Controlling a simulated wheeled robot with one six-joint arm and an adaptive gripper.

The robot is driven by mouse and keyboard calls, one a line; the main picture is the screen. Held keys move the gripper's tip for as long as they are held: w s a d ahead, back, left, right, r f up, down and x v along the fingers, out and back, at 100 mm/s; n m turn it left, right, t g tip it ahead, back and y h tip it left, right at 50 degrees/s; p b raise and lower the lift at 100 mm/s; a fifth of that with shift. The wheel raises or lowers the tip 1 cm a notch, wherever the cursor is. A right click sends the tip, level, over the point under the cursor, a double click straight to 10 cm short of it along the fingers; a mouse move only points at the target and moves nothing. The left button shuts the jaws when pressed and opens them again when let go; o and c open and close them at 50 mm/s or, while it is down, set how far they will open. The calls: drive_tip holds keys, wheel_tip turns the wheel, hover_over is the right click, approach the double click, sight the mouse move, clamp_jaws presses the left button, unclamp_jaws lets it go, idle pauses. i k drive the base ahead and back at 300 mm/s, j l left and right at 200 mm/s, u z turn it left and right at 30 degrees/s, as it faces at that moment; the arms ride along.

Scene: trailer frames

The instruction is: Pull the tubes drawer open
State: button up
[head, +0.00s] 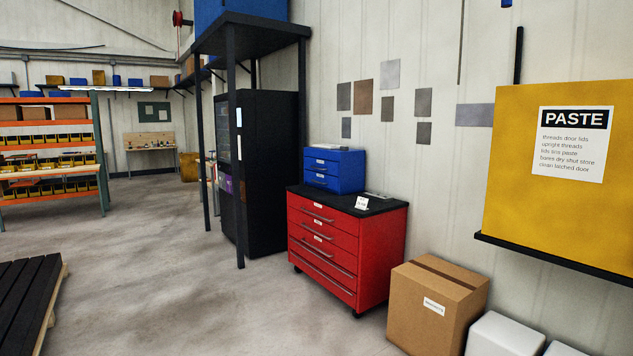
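A red tool cabinet (380,258) on casters stands against the right wall. It has several drawers with long pale handles, and all look shut. Small white labels show on its upper drawers, too small to read, so I cannot tell which drawer is the tubes one. A small blue drawer chest (352,172) stands on the cabinet's black top, with several drawers that also look shut and labels I cannot read. My gripper is not in view.
A cardboard box (415,311) and white bins (500,338) stand right of the cabinet. A black cabinet (272,170) under a dark frame stands to its left. A dark slatted pallet (22,300) lies at lower left. The floor (190,280) between is clear. A yellow "PASTE" board (510,215) hangs at right.

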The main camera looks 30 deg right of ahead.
sight(327, 181)
drive_tip(key=i+z, duration=0.1)
drive_tip(key=i, duration=2)
drive_tip(key=i+z, duration=0.1)
drive_tip(key=i, duration=2.05)
drive_tip(key=i+l+z, duration=0.15)
drive_tip(key=i+z, duration=0.25)
drive_tip(key=i, duration=0.55)
drive_tip(key=i+j+z, duration=0.2)
drive_tip(key=i+z, duration=0.2)
drive_tip(key=i, duration=0.6)
